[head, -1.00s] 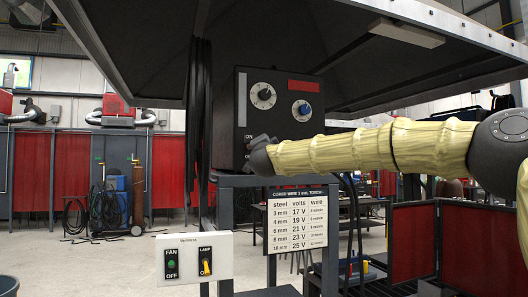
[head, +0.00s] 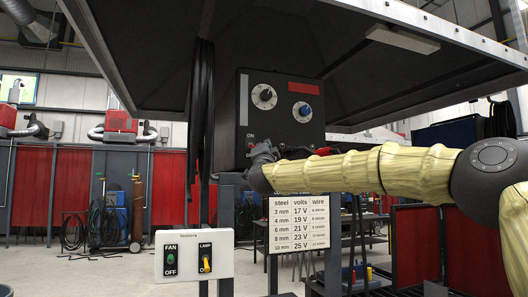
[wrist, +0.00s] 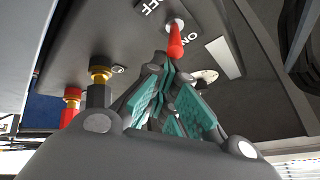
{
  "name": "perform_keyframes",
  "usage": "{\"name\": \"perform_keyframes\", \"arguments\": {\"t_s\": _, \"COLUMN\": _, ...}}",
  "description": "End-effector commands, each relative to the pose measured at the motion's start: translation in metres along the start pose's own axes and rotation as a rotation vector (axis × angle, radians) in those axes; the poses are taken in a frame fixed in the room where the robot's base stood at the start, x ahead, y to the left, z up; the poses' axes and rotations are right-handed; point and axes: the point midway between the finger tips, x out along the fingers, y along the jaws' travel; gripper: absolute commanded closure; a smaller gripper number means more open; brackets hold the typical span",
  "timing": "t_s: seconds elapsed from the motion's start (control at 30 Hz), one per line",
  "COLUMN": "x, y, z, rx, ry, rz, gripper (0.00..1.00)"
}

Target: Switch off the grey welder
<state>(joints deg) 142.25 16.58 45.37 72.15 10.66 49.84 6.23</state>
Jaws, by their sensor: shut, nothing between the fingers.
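The dark grey welder (head: 290,130) is a box on a stand under the hood, with two dials and a red plate on its front.
Red and black cable terminals (wrist: 99,80) stick out beside my gripper. A white panel (head: 220,263) with fan and lamp switches is below left. A settings chart (head: 299,222) hangs below my arm. The hood (head: 290,40) overhangs the welder. Black cables (head: 198,120) hang at its left.

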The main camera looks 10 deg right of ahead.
Motion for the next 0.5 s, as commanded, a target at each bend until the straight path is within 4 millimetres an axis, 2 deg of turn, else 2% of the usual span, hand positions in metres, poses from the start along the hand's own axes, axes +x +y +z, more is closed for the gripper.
{"name": "perform_keyframes", "arguments": {"t_s": 0.27, "x": 0.002, "y": -0.002, "z": -0.004, "rx": 0.0, "ry": -0.001, "rz": 0.0, "gripper": 1.0}}
{"name": "perform_keyframes", "arguments": {"t_s": 0.5, "x": 0.012, "y": -0.001, "z": -0.029, "rx": 0.002, "ry": 0.0, "rz": 0.001, "gripper": 1.0}}
